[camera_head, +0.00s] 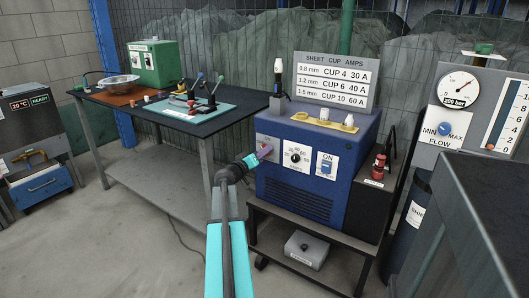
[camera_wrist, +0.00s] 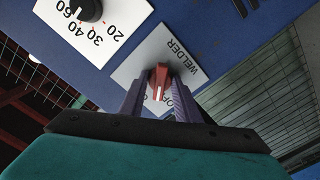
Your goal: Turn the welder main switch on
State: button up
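The welder (camera_head: 312,180) is a blue box on a dark stand. Its main switch is a red knob (camera_wrist: 160,81) on a white plate (camera_wrist: 138,68) marked WELDER, with OFF lettering partly hidden below the knob. A white line on the knob points down in the wrist view. In the head view the plate is mostly behind my gripper (camera_head: 263,153), at the left of the welder's front. In the wrist view my gripper (camera_wrist: 160,92) has one purple finger on each side of the knob. I cannot tell whether the fingers press on it.
An amps dial (camera_head: 295,157) and a blue ON switch (camera_head: 326,166) sit to the right on the same front. A red bottle-like object (camera_head: 378,167) stands at the welder's right side. A workbench (camera_head: 150,112) stands at the left. A dark cabinet (camera_head: 480,215) fills the right front.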

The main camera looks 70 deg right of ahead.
jog(key=c, duration=0.4)
jog(key=shift+f+m+b, duration=0.15)
jog(key=shift+m+b, duration=1.55)
jog(key=shift+b, duration=2.15)
jog(key=shift+s+m+b, duration=0.1)
jog(key=shift+m+b, duration=1.9)
jog(key=shift+b, duration=2.6)
jog(key=o, duration=0.8)
jog(key=shift+a, duration=0.1)
jog(key=shift+b+v, duration=0.85)
jog(key=shift+v, duration=1.6)
